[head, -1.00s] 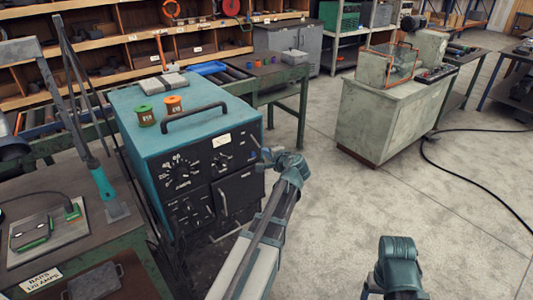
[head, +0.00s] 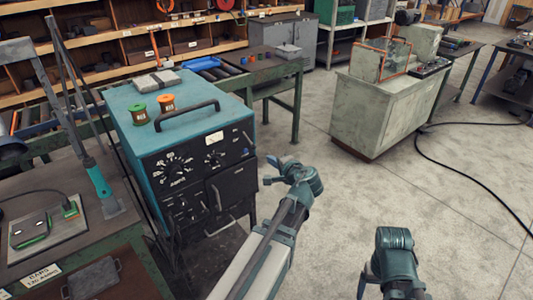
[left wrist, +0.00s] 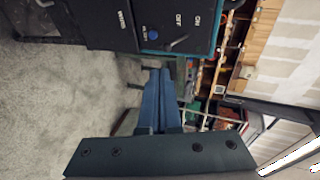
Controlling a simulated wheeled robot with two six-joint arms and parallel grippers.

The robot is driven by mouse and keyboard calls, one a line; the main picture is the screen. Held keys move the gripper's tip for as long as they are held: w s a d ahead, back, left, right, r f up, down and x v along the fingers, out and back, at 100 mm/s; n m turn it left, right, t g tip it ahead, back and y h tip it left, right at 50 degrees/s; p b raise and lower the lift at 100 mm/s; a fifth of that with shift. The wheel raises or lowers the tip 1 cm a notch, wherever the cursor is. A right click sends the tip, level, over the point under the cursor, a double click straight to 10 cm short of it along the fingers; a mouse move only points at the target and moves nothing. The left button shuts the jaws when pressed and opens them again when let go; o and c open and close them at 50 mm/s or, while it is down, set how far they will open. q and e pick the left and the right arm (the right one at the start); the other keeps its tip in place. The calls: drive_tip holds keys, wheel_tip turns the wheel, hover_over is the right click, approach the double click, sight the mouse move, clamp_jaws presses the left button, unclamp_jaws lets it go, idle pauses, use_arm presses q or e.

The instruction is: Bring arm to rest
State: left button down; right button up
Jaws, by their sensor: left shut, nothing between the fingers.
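My left gripper (head: 274,171) is just right of the front of the blue welding machine (head: 190,165), apart from it as far as I can tell. In the left wrist view its blue fingers (left wrist: 153,75) are together with nothing between them, and the machine's black panel (left wrist: 160,25) with an ON/OFF switch shows beyond them. My right arm (head: 395,258) shows at the bottom right of the head view. Its gripper cannot be made out clearly. No flanged pipe can be made out.
Green and orange spools (head: 139,114) and a handle stand on the machine's top. A pale cabinet (head: 385,115) stands at the back right. Open floor (head: 470,220) lies right of my arms.

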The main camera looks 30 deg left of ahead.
use_arm(q)
drive_tip(key=shift+f+v, duration=0.2)
drive_tip(key=shift+v, duration=1.05)
drive_tip(key=s+d+f+g+h, duration=0.2)
drive_tip(key=s+d, duration=0.4)
drive_tip(key=d, duration=0.3)
drive_tip(key=s+d+f+n+g+h, duration=0.1)
drive_tip(key=s+d+f+g+h, duration=0.2)
drive_tip(key=s+d+f, duration=0.3)
drive_tip(key=s+d+f+n+g+h, duration=0.1)
drive_tip(key=s+d+f+g+h, duration=0.2)
drive_tip(key=d, duration=1)
drive_tip(key=s+f+h, duration=0.2)
drive_tip(key=s+f, duration=0.1)
drive_tip(key=s, duration=0.1)
drive_tip(key=shift+d, duration=0.1)
